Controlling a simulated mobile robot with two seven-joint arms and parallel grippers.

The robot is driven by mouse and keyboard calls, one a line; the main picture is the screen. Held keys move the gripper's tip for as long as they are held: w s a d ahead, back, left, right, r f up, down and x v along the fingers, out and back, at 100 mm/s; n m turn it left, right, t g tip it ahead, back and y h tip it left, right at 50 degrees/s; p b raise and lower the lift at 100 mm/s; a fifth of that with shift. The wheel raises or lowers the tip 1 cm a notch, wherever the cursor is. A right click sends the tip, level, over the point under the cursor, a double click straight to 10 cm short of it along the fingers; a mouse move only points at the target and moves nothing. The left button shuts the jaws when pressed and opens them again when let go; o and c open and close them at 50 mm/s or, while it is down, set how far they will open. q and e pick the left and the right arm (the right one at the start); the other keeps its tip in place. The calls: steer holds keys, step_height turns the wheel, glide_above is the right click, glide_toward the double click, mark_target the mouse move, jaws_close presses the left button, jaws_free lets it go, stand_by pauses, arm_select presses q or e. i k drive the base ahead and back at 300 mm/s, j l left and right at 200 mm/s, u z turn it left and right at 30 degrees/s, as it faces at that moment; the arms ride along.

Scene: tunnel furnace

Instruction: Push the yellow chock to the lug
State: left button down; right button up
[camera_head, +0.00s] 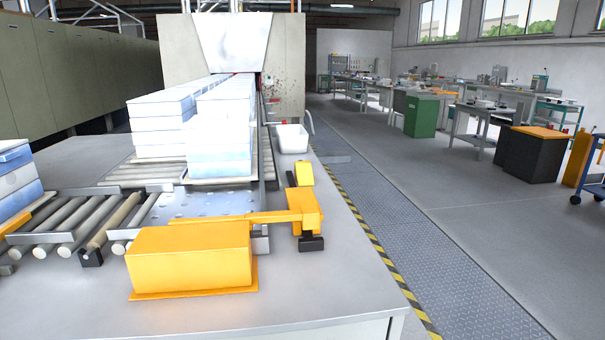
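A small bright yellow block (304,173), which looks like the yellow chock, stands on the grey table's right side. It is just behind an orange-yellow bracket (305,207) with a black foot (311,243). An orange-yellow bar (230,217) runs left from the bracket over a perforated metal plate. I cannot tell which part is the lug. I cannot tell whether the yellow block touches the bracket. Neither of my grippers is in view.
A large orange-yellow box (190,260) stands at the front of the table (330,292). Stacked white-blue blocks (222,135) sit on rollers leading to the furnace mouth. A white bin (292,139) stands behind the yellow block. The table's right strip is clear; a striped floor edge runs beside it.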

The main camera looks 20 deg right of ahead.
mark_target(304, 174)
steer(key=l+z, duration=0.1)
steer(key=z, duration=0.25)
steer(key=l+z, duration=0.1)
steer(key=z, duration=0.2)
steer(key=l+z, duration=0.1)
steer(key=z, duration=0.25)
steer(key=i+l+z, duration=0.2)
steer(key=l, duration=0.25)
steer(key=i+l+z, duration=0.15)
steer(key=l, duration=0.3)
steer(key=i+l+z, duration=0.2)
steer(key=l, duration=0.2)
steer(key=i+l+z, duration=0.2)
steer(key=i+u, duration=0.45)
steer(key=i+l+u, duration=0.4)
steer(key=i, duration=0.2)
steer(key=i+l+u, duration=0.45)
steer(key=i+u, duration=0.4)
steer(key=i+l+u, duration=0.15)
steer(key=u, duration=0.3)
steer(key=i+l+u, duration=0.65)
steer(key=u, duration=0.2)
